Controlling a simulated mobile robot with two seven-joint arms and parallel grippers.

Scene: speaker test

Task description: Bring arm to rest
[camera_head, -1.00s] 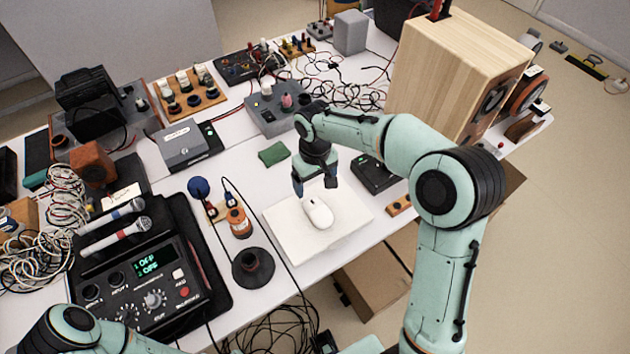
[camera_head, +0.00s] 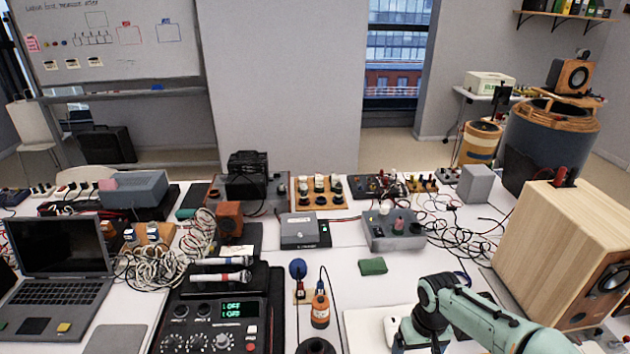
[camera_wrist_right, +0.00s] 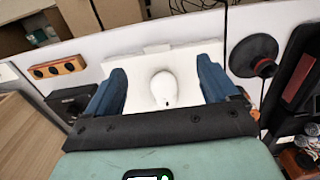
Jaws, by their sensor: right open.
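My right arm comes in from the lower right in the head view, and its gripper (camera_head: 418,338) is partly cut off at the bottom edge. A white computer mouse (camera_wrist_right: 164,88) lies on a white pad (camera_wrist_right: 140,68), seen beyond and between the fingers. In the head view the mouse (camera_head: 391,328) shows just left of the gripper. My left gripper is not in view.
A wooden speaker box (camera_head: 560,250) stands right, near my right arm. A device with a green display (camera_head: 215,325), microphones and an orange bottle (camera_head: 320,308) stand left of the pad. Loose cables and a laptop (camera_head: 60,262) also occupy the table.

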